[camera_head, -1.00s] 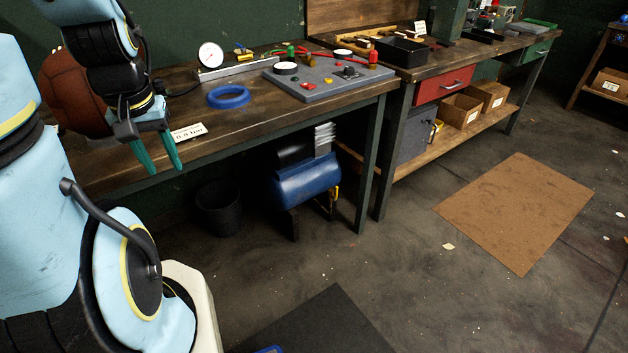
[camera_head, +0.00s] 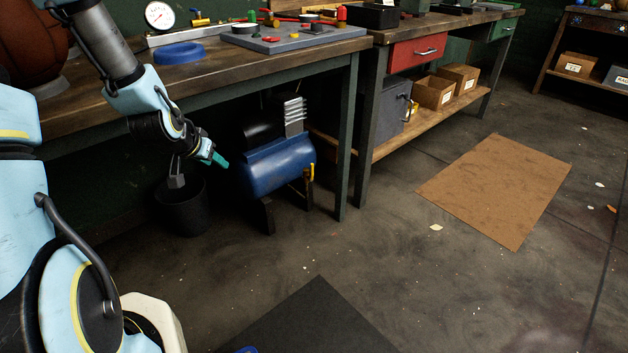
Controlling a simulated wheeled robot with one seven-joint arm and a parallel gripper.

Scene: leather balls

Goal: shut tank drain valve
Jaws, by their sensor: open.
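The blue tank (camera_head: 278,165) of a compressor lies under the long workbench on dark feet.
The bench leg (camera_head: 348,150) stands right of the tank. A black bin (camera_head: 182,208) is below my gripper. The bench top (camera_head: 110,105) holds a gauge (camera_head: 159,15), a blue ring (camera_head: 180,53) and a grey board (camera_head: 290,37). Floor in front of the tank is free.

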